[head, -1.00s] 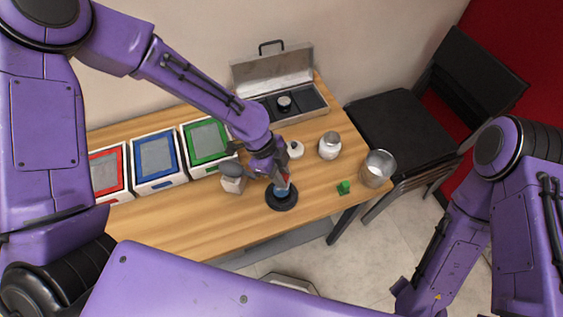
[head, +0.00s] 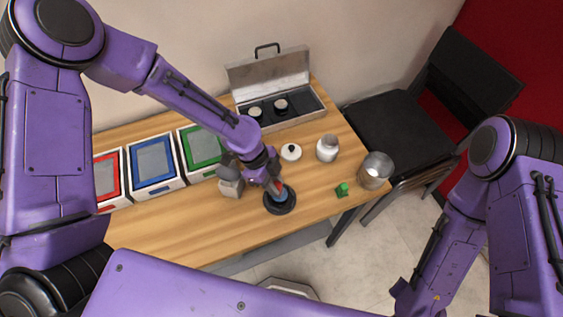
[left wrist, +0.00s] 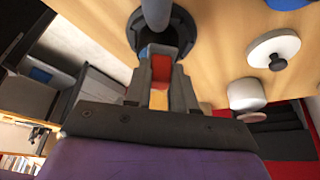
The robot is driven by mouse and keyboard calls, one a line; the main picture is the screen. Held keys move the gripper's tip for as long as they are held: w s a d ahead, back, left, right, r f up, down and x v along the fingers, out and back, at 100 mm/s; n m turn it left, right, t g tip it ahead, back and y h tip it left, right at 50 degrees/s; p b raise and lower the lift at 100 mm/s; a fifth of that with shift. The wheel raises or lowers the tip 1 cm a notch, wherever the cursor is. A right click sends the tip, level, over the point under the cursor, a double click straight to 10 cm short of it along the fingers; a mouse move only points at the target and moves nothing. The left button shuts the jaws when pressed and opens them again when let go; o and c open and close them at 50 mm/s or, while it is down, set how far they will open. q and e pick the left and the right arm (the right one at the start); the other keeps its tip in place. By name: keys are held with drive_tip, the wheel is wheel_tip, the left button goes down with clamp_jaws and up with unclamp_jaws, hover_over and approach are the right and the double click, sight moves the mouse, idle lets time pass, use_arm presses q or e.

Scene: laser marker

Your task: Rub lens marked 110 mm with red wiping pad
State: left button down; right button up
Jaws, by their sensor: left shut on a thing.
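My left gripper (head: 275,188) points down at the round black holder (head: 280,208) on the wooden table. It is shut on a red wiping pad, which shows between the fingers in the left wrist view (left wrist: 160,66). A bluish lens (head: 279,196) sits in the holder right under the fingertips, partly hidden by them. Whether pad and lens touch, I cannot tell. Two round pieces, one at the left (head: 255,112) and one at the right (head: 281,105), lie in the open case (head: 300,115) at the back. No 110 mm marking is legible. My right gripper is out of view.
Trays with red (head: 119,180), blue (head: 177,178) and green (head: 214,162) rims stand at the left. A grey block (head: 230,187) is beside my gripper. A white lid (head: 291,152), jar (head: 327,149), metal beaker (head: 375,170) and small green object (head: 342,190) are at the right.

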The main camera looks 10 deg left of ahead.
use_arm(q)
drive_tip(key=shift+w+d, duration=0.55)
drive_tip(key=shift+d, duration=0.1)
wheel_tip(320, 180, up, 4)
drive_tip(key=shift+s+r, duration=0.15)
drive_tip(key=shift+r, duration=1.9)
